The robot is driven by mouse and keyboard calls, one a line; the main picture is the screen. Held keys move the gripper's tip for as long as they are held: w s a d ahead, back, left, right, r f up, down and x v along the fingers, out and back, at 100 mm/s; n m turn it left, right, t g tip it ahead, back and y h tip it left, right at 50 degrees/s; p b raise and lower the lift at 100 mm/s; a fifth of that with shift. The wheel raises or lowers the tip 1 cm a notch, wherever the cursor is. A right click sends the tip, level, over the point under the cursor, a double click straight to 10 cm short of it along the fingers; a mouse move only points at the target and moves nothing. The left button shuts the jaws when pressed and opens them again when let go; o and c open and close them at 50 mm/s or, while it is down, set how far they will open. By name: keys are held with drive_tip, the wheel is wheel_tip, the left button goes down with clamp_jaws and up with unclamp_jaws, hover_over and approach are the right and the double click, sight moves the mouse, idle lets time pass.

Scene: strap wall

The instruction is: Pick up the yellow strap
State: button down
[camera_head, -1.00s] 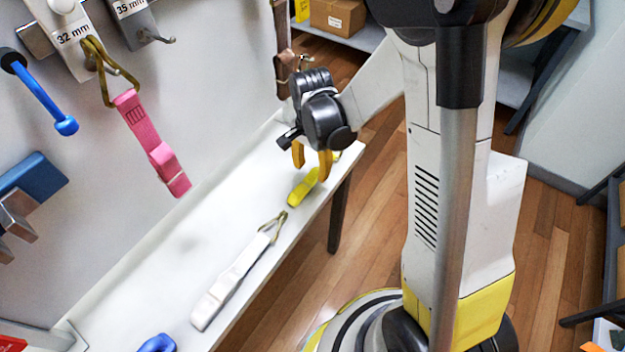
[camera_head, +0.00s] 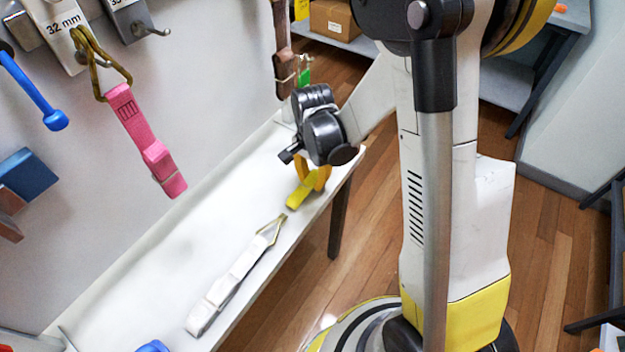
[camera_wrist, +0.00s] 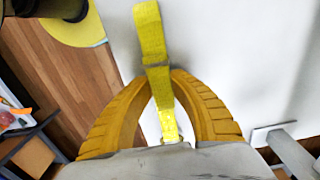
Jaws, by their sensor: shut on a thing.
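The yellow strap (camera_head: 299,196) lies on the white bench (camera_head: 180,255) near its far right end. My gripper (camera_head: 314,180) is low over the bench with its fingers at the strap. In the wrist view the strap (camera_wrist: 151,30) runs down between my two orange-yellow fingers (camera_wrist: 162,85). Their tips close on its middle, and its lower end with a small metal fitting lies between the fingers. My gripper partly hides the strap in the head view.
A white strap (camera_head: 225,290) with a brass-coloured buckle lies nearer on the bench. A pink strap (camera_head: 145,140) hangs from a hook under a "32 mm" label. A brown strap (camera_head: 283,50) hangs behind my gripper. A blue thing (camera_head: 153,346) shows at the bottom edge.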

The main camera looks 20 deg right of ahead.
drive_tip(key=shift+r, duration=0.1)
wheel_tip(320, 180, up, 5)
drive_tip(key=p, duration=0.2)
drive_tip(key=shift+f+p, duration=0.2)
drive_tip(key=shift+p, duration=0.15)
drive_tip(key=s+d+r+p, duration=0.3)
drive_tip(key=s+d+r, duration=0.3)
drive_tip(key=d, duration=0.3)
drive_tip(key=shift+s+p, duration=0.35)
drive_tip(key=shift+s, duration=0.35)
drive_tip(key=shift+r, duration=0.1)
